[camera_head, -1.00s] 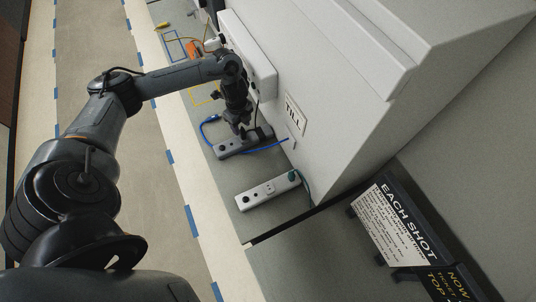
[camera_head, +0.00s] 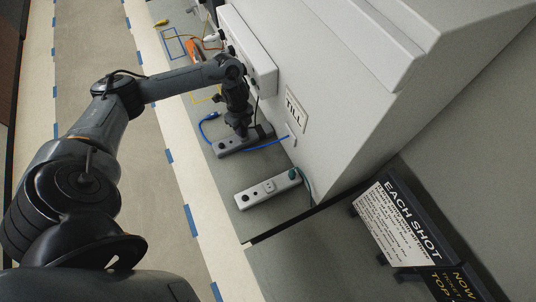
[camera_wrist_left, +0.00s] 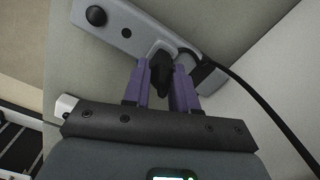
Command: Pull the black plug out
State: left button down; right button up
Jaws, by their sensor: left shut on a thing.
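My left gripper (camera_head: 241,131) is at the upper grey power strip (camera_head: 228,146), beside the white till housing. In the left wrist view its purple fingers (camera_wrist_left: 161,84) are shut on the black plug (camera_wrist_left: 160,68). The plug is at the strip (camera_wrist_left: 124,26), by a socket; whether its pins are still inside is hidden. A black cord (camera_wrist_left: 258,97) runs off to the right from near the plug. The right gripper is not in view.
A blue cable (camera_head: 268,146) with a blue plug (camera_head: 211,117) lies by the upper strip. A second strip (camera_head: 262,193) with a green plug (camera_head: 293,174) lies nearer. The white till (camera_head: 330,120) stands close on the right. Black signs (camera_head: 400,222) stand lower right.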

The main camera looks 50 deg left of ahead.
pick_arm(q)
jog(key=shift+r+p, duration=0.5)
jog(key=shift+r+p, duration=0.7)
jog(key=shift+r, duration=0.05)
jog(key=shift+r+p, duration=1.7)
jog(key=shift+p, duration=0.05)
